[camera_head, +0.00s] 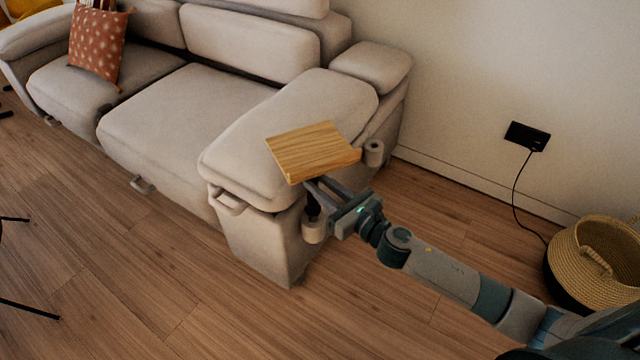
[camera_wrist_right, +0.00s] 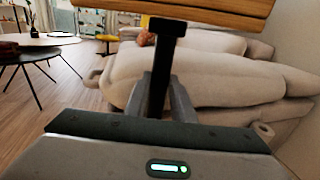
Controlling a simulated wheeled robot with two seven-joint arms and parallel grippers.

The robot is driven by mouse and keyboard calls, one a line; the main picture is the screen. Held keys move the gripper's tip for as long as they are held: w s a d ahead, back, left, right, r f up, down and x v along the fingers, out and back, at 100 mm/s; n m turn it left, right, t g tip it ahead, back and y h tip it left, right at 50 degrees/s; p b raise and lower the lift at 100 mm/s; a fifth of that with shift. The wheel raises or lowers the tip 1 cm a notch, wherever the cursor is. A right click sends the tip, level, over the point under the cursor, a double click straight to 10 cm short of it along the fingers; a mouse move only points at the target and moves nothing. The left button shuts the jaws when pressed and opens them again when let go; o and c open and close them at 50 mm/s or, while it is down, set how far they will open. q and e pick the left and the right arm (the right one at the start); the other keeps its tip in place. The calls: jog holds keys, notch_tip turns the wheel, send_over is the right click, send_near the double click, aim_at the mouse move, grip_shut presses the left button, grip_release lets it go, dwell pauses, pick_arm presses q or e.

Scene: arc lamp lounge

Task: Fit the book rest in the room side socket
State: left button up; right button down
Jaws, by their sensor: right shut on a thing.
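The book rest is a wooden board (camera_head: 313,150) on a dark post (camera_head: 312,207). My right gripper (camera_head: 317,190) is shut on the post below the board. In the right wrist view the black post (camera_wrist_right: 161,75) stands between the fingers (camera_wrist_right: 165,100), under the board (camera_wrist_right: 190,8). The room side socket (camera_head: 314,231) is a beige cup on the sofa arm's outer side, at its front end. The post's lower part shows right over this cup; I cannot tell whether its tip is inside. My left gripper is not in view.
A second cup-like socket (camera_head: 373,152) sits on the wall side of the sofa arm (camera_head: 245,165). A woven basket (camera_head: 595,262) and a black wall outlet (camera_head: 527,136) with a cord are at right. The wooden floor (camera_head: 140,270) in front is mostly clear.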

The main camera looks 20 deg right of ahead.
jog(key=shift+f+b, duration=1.5)
jog(key=shift+f, duration=0.35)
jog(key=c, duration=1.6)
grip_release()
jog(key=shift+o, duration=0.8)
jog(key=shift+f, duration=0.1)
jog(key=shift+s, duration=0.1)
jog(key=b+v, duration=0.1)
jog(key=v, duration=1.6)
jog(key=shift+s+d, duration=0.1)
